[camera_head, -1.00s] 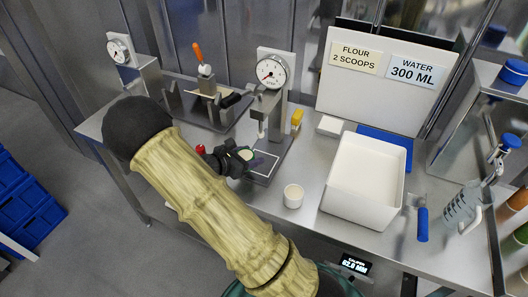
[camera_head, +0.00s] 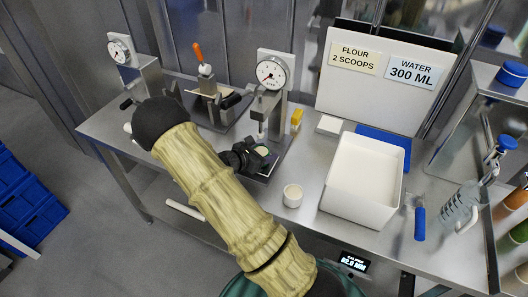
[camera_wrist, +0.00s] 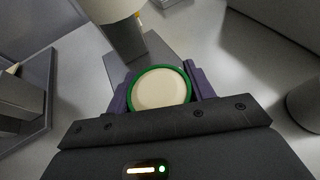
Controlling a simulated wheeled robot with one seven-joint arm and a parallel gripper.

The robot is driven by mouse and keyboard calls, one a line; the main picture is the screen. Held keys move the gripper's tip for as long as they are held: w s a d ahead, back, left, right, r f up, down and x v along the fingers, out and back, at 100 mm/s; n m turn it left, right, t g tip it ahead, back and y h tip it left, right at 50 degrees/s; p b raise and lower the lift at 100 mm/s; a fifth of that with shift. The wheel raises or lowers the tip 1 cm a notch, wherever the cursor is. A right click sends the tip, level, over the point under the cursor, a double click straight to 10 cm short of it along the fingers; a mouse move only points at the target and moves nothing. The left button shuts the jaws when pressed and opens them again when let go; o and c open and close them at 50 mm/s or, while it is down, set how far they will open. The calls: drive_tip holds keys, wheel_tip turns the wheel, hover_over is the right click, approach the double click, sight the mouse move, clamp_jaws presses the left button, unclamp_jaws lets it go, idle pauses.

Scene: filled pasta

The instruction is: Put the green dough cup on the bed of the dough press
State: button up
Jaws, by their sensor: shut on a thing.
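The green dough cup (camera_wrist: 160,89), round with a green rim and pale dough inside, is between the fingers of my gripper (camera_wrist: 160,92) in the wrist view. The gripper is shut on it. In the head view my gripper (camera_head: 258,155) and the cup (camera_head: 262,151) are at the dough press (camera_head: 270,105), which has a round gauge on top. The press bed (camera_head: 281,150) is partly hidden by my gripper. In the wrist view the bed (camera_wrist: 152,48) shows just beyond the cup. Whether the cup touches the bed cannot be told.
A white flour bin (camera_head: 340,208) is farther right. A second device with an orange handle (camera_head: 198,52) stands behind left. A yellow object (camera_head: 297,116) is beside the press.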

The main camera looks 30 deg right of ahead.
drive_tip(key=shift+f, duration=0.15)
drive_tip(key=shift+f, duration=0.1)
drive_tip(key=shift+f, duration=0.15)
drive_tip(key=o, duration=1)
drive_tip(key=shift+o, duration=0.2)
